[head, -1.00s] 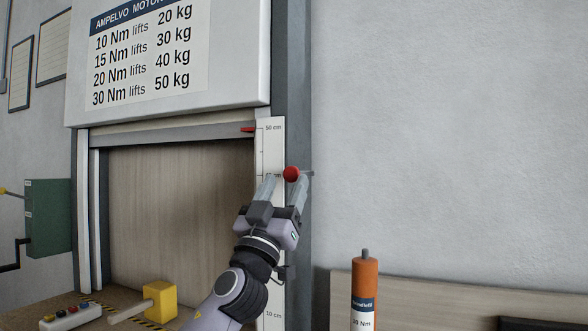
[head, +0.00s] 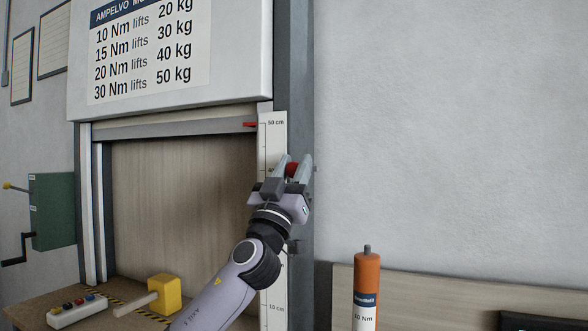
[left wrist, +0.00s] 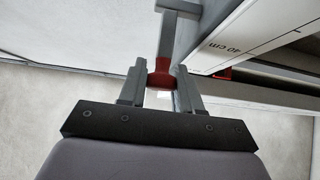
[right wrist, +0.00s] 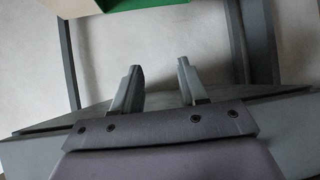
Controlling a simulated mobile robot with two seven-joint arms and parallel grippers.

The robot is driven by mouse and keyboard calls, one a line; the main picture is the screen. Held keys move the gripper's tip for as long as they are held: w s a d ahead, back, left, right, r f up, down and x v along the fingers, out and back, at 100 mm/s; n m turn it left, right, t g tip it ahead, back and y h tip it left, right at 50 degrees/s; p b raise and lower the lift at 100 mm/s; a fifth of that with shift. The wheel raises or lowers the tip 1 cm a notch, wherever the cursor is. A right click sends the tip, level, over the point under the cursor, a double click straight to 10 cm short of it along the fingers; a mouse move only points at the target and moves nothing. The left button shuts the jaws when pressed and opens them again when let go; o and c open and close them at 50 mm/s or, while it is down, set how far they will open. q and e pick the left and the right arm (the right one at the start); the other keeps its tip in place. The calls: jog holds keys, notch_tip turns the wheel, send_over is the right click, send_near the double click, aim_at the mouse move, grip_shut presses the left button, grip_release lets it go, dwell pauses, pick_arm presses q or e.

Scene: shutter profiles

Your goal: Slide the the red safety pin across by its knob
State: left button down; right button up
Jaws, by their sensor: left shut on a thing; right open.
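The red knob of the safety pin (head: 292,169) sits at the frame's right post, beside the white centimetre scale (head: 272,140). My left gripper (head: 293,165) is shut on the knob, one finger on each side of it. In the left wrist view the red knob (left wrist: 161,80) shows between the two fingers (left wrist: 160,84), with a red part running up to a grey bracket. The rest of the pin is hidden by the fingers and bracket. My right gripper (right wrist: 158,75) is open and empty in the right wrist view, and is out of the head view.
A red pointer (head: 250,124) sits near the scale's 50 cm mark. A yellow block with a handle (head: 164,294) and a button box (head: 77,310) lie on the bench. An orange cylinder (head: 367,285) stands at lower right. A green crank box (head: 53,211) is at left.

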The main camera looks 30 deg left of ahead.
pick_arm(q)
jog(key=a+b, duration=0.1)
jog(key=a, duration=0.3)
jog(key=shift+s+a, duration=0.1)
jog(key=shift+a, duration=0.1)
pick_arm(e)
jog(key=shift+w+a+f, duration=0.1)
jog(key=shift+w+f, duration=0.1)
jog(key=shift+f, duration=0.1)
pick_arm(q)
jog(key=c, duration=0.8)
grip_release()
jog(key=shift+s+a, duration=0.1)
jog(key=shift+a, duration=0.05)
pick_arm(e)
jog(key=shift+f, duration=0.1)
pick_arm(q)
jog(key=b+v, duration=0.2)
jog(key=v, duration=0.5)
jog(key=shift+b, duration=0.3)
pick_arm(e)
jog(key=shift+a+f, duration=0.35)
jog(key=shift+f, duration=0.3)
